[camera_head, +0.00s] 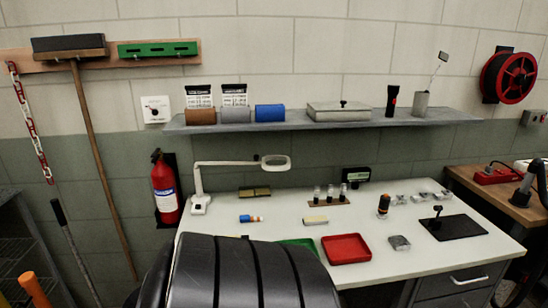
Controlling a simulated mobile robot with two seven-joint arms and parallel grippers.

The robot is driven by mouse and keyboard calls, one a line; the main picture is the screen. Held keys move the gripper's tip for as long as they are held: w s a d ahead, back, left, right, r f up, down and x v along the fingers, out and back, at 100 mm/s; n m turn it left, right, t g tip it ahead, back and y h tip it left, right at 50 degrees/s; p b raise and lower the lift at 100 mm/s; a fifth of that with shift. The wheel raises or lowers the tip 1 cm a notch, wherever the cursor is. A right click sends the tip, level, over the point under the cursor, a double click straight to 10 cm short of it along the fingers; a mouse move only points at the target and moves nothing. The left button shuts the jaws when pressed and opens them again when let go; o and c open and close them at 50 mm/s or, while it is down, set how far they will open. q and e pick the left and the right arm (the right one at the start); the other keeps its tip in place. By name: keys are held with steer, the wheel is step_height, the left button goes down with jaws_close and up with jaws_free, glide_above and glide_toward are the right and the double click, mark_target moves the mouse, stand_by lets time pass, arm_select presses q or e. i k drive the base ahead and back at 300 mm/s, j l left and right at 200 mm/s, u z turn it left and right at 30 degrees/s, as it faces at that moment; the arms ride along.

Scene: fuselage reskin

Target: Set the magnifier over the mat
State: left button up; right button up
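A green flat piece (303,243), possibly the mat, lies at the front edge, mostly hidden by the black chair back. A dark flat mat-like plate (462,229) lies at the table's right, with a small black stand on it. The magnifier head is over neither. Neither of my grippers is in view.
A black chair back (225,275) blocks the table's front left. A red tray (346,248), a grey block (399,242), an orange-and-black bottle (383,205) and several small vials stand on the white table (290,223). A shelf (320,121) runs above it.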

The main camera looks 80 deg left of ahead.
mark_target(269, 168)
steer(key=u, duration=1.55)
steer(key=j+u, duration=0.45)
steer(key=i+j+u, duration=0.2)
steer(key=j+u, duration=0.2)
